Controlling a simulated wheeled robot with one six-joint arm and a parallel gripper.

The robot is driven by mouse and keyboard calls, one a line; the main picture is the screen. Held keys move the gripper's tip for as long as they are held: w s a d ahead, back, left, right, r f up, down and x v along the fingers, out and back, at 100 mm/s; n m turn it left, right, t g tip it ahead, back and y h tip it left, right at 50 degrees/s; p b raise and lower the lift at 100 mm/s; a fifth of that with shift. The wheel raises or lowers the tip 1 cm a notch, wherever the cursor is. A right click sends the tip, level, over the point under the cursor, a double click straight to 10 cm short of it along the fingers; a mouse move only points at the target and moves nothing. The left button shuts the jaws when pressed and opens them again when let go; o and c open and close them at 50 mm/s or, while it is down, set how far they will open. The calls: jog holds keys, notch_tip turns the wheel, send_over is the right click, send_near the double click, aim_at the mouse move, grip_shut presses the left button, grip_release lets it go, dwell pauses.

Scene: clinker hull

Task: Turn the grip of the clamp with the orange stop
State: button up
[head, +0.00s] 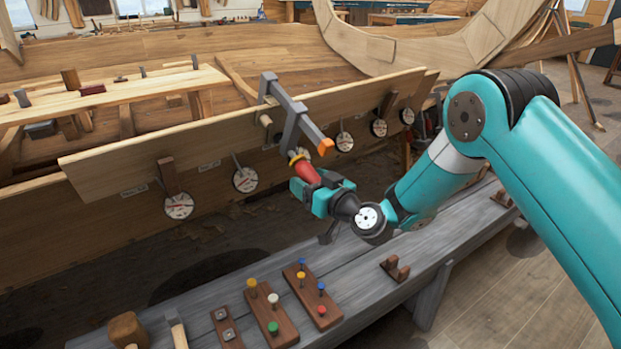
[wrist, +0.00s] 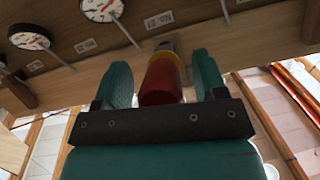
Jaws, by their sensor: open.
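The clamp (head: 291,118) is a grey metal bar frame hooked over the top edge of the hull plank, with an orange stop (head: 325,147) at the end of its arm. Its red grip (head: 304,168) hangs below, tilted. My gripper (head: 316,186) is at the lower end of the grip. In the wrist view, the red grip (wrist: 162,80) stands between the two teal fingers of my gripper (wrist: 162,68). The fingers are apart, with a visible gap on each side of the grip. The clamp's screw is mostly hidden.
A long plank (head: 130,163) runs along the hull, with several round dials such as this one (head: 178,205) below it. A grey bench (head: 385,300) in front carries peg boards (head: 312,296) and a wooden block (head: 128,330). Dark open floor lies between hull and bench.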

jog(key=c, duration=0.9)
jog(key=shift+f+b, duration=0.1)
jog(key=shift+b, duration=0.3)
jog(key=shift+f+m+g+y+b, duration=0.1)
jog(key=shift+m+g+y+b, duration=0.25)
jog(key=shift+b, duration=0.5)
jog(key=shift+m+y+b, duration=0.35)
jog(key=shift+b, duration=0.7)
jog(key=m+b, duration=0.1)
jog(key=m+g+y+b, duration=0.1)
jog(key=b, duration=0.1)
jog(key=shift+s+a+r+y, duration=0.1)
jog(key=shift+s+r+y, duration=0.05)
jog(key=shift+r+y, duration=0.15)
jog(key=shift+b, duration=0.3)
